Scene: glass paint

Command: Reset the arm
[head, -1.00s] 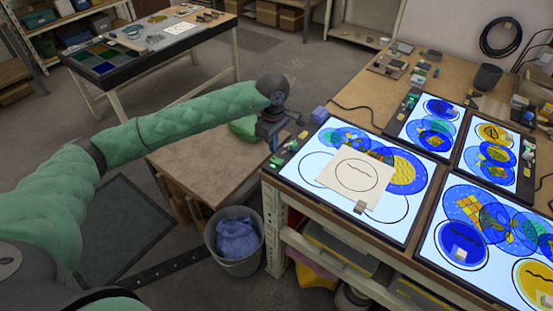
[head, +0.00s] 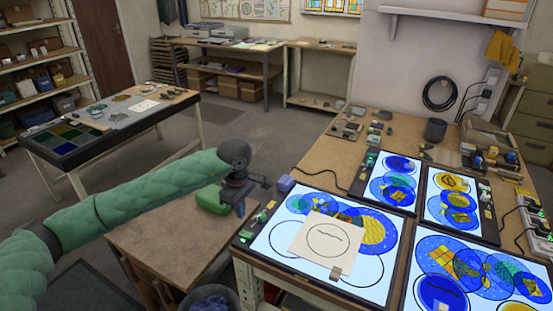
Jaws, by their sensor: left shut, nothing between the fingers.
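My left arm, in a green quilted sleeve, reaches in from the left in the head view. My left gripper (head: 240,208) is shut and empty, pointing down beside the near left corner of the lit panels, above the low wooden table. My right gripper is out of view. The nearest light panel (head: 283,268) holds blue and yellow painted circles and a pale square sheet (head: 311,245) with a circle drawn on it.
More lit panels (head: 458,287) with painted circles cover the workbench (head: 316,160) on the right. A bin with a blue bag (head: 209,303) stands below. Open floor (head: 245,125) lies beyond.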

